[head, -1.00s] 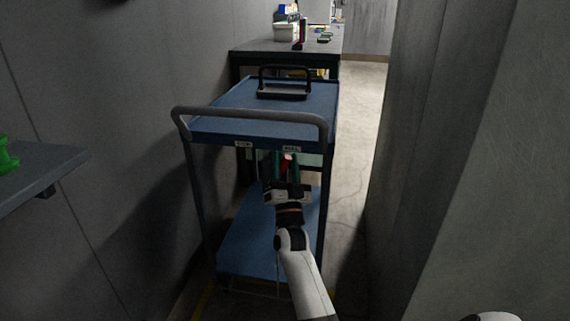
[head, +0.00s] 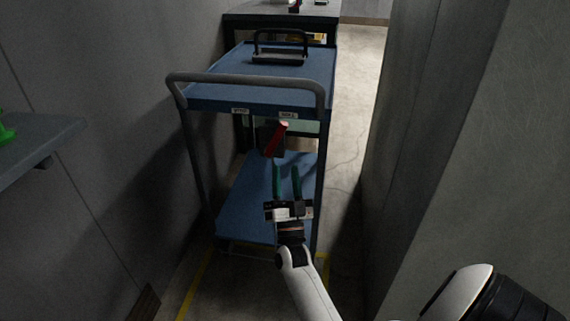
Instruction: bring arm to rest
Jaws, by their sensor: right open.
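My right gripper (head: 287,169) reaches in from the bottom of the head view. Its two green fingers are apart with nothing between them. It is in front of the blue two-shelf cart (head: 262,83), over the lower shelf in the picture. A red object with a dark part (head: 276,139) shows just above the fingertips, below the cart's top tray; gripper and object look apart. What holds the red object up is not clear. My left gripper is not in view.
The cart's grey push handle (head: 245,84) faces me. A grey wall is close on the left, with a shelf (head: 35,150) bearing a green object (head: 5,133). A grey panel (head: 480,130) stands close on the right. A dark table (head: 280,19) is behind the cart.

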